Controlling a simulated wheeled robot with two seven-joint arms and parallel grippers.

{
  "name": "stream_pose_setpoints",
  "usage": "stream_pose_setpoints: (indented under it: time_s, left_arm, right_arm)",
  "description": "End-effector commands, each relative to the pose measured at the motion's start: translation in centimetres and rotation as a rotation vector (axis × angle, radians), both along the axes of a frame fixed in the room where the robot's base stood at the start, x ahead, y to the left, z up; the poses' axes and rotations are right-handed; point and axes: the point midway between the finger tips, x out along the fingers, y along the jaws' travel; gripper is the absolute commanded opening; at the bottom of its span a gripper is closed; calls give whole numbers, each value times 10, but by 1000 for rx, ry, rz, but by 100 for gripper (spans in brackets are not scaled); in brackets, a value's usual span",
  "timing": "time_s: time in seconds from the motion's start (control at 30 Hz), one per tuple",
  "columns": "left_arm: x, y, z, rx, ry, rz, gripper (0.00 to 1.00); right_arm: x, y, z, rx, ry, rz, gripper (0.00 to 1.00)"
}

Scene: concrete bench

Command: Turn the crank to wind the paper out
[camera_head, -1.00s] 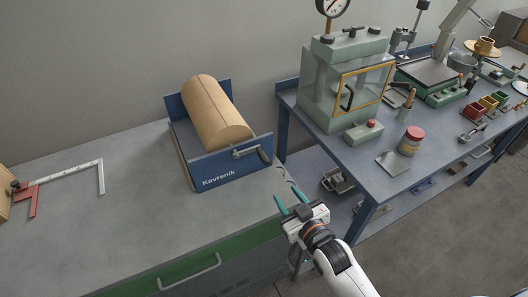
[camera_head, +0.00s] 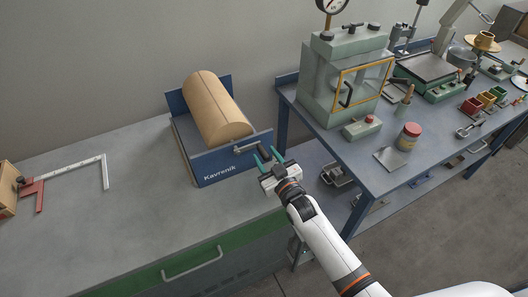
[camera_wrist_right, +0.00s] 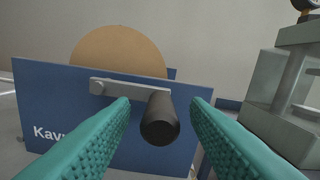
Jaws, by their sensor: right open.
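A brown paper roll (camera_head: 214,108) lies in a blue holder marked Kavrenik (camera_head: 226,167) on the grey bench. The holder's crank (camera_head: 246,147) is on its front plate, a grey arm with a black handle. In the right wrist view the crank arm (camera_wrist_right: 128,91) points right, and the black handle (camera_wrist_right: 160,121) sticks out toward the camera. My right gripper (camera_head: 270,158) is open at the crank. Its teal fingers (camera_wrist_right: 160,130) stand on either side of the handle, with a gap visible on both sides. My left gripper is not in view.
A blue table (camera_head: 345,150) at the right bears a green glass-fronted press (camera_head: 345,85).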

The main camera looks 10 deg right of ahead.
Motion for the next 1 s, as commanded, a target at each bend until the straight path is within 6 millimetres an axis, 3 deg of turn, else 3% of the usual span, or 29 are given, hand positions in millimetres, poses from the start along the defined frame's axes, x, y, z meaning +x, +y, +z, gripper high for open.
stream_pose_setpoints:
  time_s: [0.13,0.47,0.5,0.77,1.0]
  left_arm:
    - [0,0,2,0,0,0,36]
    - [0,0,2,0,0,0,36]
    - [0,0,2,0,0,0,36]
    - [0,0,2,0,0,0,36]
    - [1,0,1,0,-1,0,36]
  right_arm:
    - [14,4,1,0,-1,0,42]
    - [18,5,0,0,-1,0,42]
    - [18,5,0,0,0,0,41]
    - [18,5,0,0,0,0,0]
    - [19,5,0,-3,-1,0,0]
